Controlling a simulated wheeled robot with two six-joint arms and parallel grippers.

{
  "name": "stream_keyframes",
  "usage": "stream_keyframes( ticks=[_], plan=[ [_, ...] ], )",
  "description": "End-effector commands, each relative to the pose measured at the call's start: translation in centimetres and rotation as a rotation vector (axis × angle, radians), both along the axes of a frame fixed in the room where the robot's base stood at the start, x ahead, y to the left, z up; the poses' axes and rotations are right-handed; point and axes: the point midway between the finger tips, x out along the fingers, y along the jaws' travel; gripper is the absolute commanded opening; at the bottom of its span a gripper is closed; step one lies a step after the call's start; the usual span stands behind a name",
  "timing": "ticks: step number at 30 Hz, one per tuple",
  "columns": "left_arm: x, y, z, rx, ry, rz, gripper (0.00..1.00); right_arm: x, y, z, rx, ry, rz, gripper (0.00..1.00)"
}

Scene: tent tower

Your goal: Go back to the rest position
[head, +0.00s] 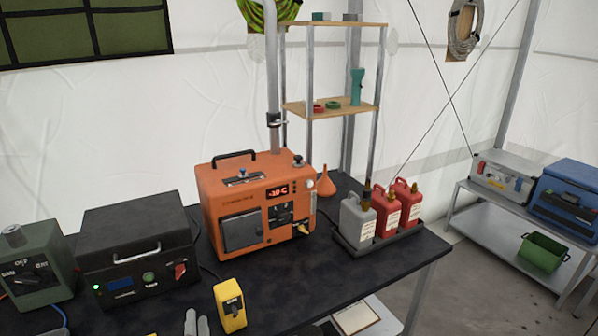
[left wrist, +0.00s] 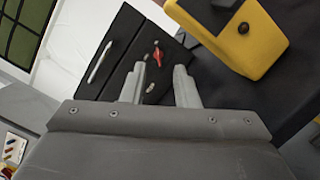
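My left gripper (head: 197,322) shows at the bottom edge of the head view, with two grey fingertips just left of a yellow switch box (head: 230,305). In the left wrist view my left gripper (left wrist: 160,74) has its two fingers apart, with nothing between them. The yellow box (left wrist: 240,40) is at the upper right there, beyond the fingers and apart from them. The rest of my left arm is out of the head view. My right gripper shows in neither view.
A black table (head: 290,290) carries a green box (head: 38,272), a black power unit (head: 140,250), an orange heater (head: 255,205), and a tray (head: 378,246) with a grey and two red jugs. A shelf (head: 330,108) stands behind. Table space right of the yellow box is clear.

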Motion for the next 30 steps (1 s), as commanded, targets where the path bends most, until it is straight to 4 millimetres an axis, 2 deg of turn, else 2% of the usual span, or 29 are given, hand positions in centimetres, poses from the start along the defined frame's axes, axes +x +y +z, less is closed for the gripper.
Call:
stream_keyframes(
  ticks=[3,6,10,14,17,21,24,30],
  plan=[
    [-1.4,-1.6,1.2,0.253,0.059,-0.17,0.27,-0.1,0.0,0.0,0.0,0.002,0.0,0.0],
    [-2.9,-3.1,1.4,0.472,0.126,-0.309,0.27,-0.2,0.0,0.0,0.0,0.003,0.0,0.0],
    [-5.6,-4.5,0.5,0.756,0.238,-0.481,0.27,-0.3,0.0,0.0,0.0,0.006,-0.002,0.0],
    [-9.1,-4.9,-1.0,1.029,0.377,-0.644,0.27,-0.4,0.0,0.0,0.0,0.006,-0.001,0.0],
    [-12.2,-4.5,-2.5,1.225,0.503,-0.769,0.27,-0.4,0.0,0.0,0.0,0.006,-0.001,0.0],
    [-17.3,-2.6,-4.2,1.465,0.706,-0.94,0.27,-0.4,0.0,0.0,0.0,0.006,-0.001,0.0],
    [-20.6,-0.9,-4.9,1.588,0.846,-1.044,0.27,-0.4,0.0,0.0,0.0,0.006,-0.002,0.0],
    [-26.0,2.1,-5.0,1.727,1.074,-1.202,0.27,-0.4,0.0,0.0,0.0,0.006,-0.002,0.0]
  ],
)
